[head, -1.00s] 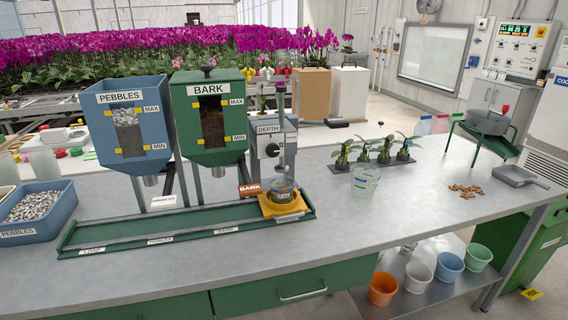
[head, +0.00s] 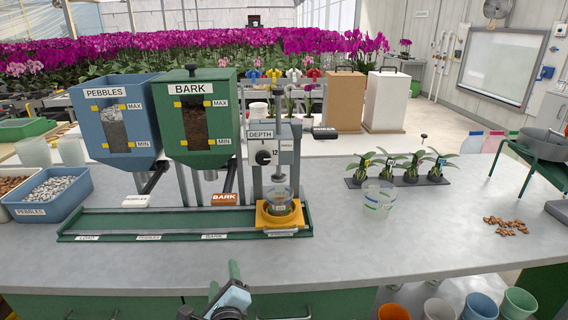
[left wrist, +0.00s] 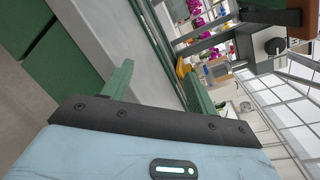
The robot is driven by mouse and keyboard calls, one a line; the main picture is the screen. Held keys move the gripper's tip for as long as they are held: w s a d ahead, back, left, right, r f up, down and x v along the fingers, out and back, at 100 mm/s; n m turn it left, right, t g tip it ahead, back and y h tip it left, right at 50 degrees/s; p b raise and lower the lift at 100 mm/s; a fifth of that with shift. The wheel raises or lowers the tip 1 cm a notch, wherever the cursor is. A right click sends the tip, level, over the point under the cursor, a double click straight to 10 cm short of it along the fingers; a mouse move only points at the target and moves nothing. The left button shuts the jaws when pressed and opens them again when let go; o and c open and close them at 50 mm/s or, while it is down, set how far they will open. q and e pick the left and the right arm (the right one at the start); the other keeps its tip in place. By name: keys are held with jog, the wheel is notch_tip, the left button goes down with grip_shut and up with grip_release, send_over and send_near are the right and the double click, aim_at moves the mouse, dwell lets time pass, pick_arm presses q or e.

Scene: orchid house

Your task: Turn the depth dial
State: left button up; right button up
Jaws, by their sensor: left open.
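The depth dial (head: 263,157) is a round dark knob with a light pointer on the front of the grey depth station, under the DEPTH label (head: 261,134). A number 12 shows beside it. A clear pot stands in the yellow holder (head: 281,216) at the station's foot. My left gripper (head: 229,281) is low at the front edge of the bench, well short of the dial. In the left wrist view its two green fingers (left wrist: 160,88) are apart with nothing between them. The dark round knob (left wrist: 274,46) shows beyond them at upper right. My right gripper is not in view.
The green rail tray (head: 100,226) runs along the bench before the pebbles hopper (head: 118,115) and bark hopper (head: 201,120). A clear cup (head: 378,197) and small orchids (head: 410,168) stand to the right. The bench front right of the tray is clear.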

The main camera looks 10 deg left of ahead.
pick_arm(q)
jog(key=w+d+r+m+t, duration=0.3)
jog(key=w+d+r+m, duration=0.15)
jog(key=w+r, duration=0.35)
jog(key=m+t+h, duration=0.1)
jog(key=m+t, duration=0.3)
jog(key=m, duration=0.3)
send_near(263, 161)
jog(key=x, duration=0.9)
jog(key=shift+r, duration=0.1)
jog(key=c, duration=1)
